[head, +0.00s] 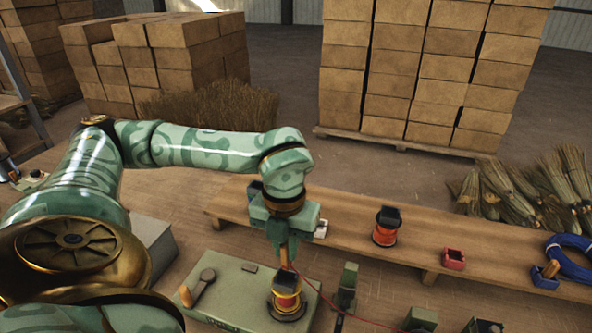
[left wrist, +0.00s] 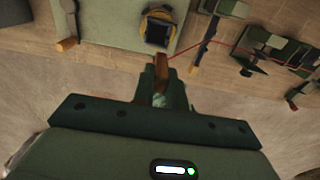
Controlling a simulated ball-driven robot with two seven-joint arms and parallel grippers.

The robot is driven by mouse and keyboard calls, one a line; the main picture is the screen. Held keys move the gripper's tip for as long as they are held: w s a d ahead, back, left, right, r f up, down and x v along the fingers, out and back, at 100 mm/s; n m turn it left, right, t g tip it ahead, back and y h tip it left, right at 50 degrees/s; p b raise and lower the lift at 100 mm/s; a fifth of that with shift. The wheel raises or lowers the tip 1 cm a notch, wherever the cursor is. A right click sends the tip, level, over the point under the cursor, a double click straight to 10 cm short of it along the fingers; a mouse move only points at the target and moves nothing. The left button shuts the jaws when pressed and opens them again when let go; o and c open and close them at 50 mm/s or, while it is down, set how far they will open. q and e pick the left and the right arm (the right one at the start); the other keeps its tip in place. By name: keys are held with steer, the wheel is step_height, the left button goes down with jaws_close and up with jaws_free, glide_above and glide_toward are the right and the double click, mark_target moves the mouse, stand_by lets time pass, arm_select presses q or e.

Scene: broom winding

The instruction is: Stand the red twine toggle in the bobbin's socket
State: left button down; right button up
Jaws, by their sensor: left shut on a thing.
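My left gripper (head: 284,243) points down over the green base plate and is shut on the wooden-brown toggle (head: 284,259). The toggle hangs upright below the fingers. In the left wrist view, the toggle (left wrist: 161,67) sticks out between the fingertips (left wrist: 162,86). Red twine (head: 325,299) runs from near it to the right. The bobbin (head: 287,301), with yellow and red bands, stands on the plate just below the toggle. In the left wrist view, the bobbin (left wrist: 157,31) shows a dark square top. I cannot tell whether the toggle touches it. My right gripper is not in view.
The green plate (head: 237,291) carries a crank handle (head: 203,283) left of the bobbin. Green posts (head: 347,287) stand to its right along the twine.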

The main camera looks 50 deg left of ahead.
arm_select(q)
steer(key=shift+f, duration=0.1)
steer(key=shift+w+a+f+b, duration=0.2)
steer(key=shift+a+f+b, duration=0.1)
steer(key=shift+f+b, duration=0.35)
steer(key=shift+w+a+f+b, duration=0.25)
steer(key=shift+f+b, duration=0.25)
steer(key=shift+f, duration=0.25)
steer(key=shift+w+a+f+b, duration=0.15)
steer(key=shift+a+f+b, duration=0.2)
steer(key=shift+f+b, duration=0.3)
steer(key=shift+f, duration=0.1)
steer(key=shift+f+b, duration=0.45)
steer(key=shift+f, duration=0.15)
steer(key=shift+f, duration=0.2)
steer(key=shift+f+b, duration=1.35)
steer(key=shift+f, duration=0.05)
steer(key=c, duration=1.3)
jaws_free()
steer(key=shift+c, duration=0.2)
steer(key=shift+r, duration=0.1)
